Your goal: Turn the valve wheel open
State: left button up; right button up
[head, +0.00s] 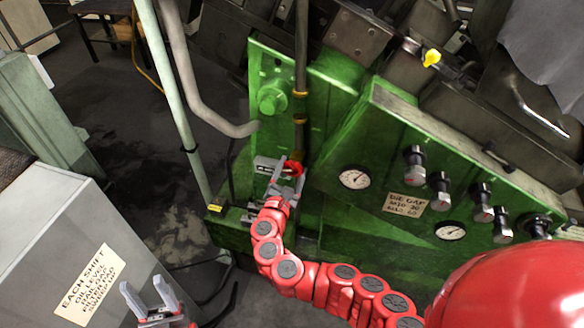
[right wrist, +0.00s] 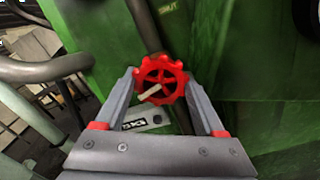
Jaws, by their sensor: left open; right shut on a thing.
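The valve wheel (head: 293,168) is small and red, low on the front of the green machine. In the right wrist view the red wheel (right wrist: 160,66) shows its scalloped rim and spokes, with a pale stem piece at the middle. My right gripper (head: 285,166) is at the wheel. In the right wrist view my right gripper (right wrist: 160,78) has one finger at each side of the rim, shut on it. In the head view the gripper hides part of the wheel. My left gripper (head: 149,292) is open and empty at the bottom left, far from the wheel.
A vertical pipe (head: 301,70) runs down above the wheel. A pale post (head: 170,95) and a bent grey pipe (head: 205,112) stand to its left. Gauges (head: 354,178) and black knobs (head: 440,183) are on the right panel. A grey cabinet (head: 45,215) is at lower left.

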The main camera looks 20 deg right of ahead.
jog(key=shift+f+n, duration=0.15)
jog(key=shift+n, duration=1.15)
jog(key=o, duration=1.3)
jog(key=shift+o, duration=0.2)
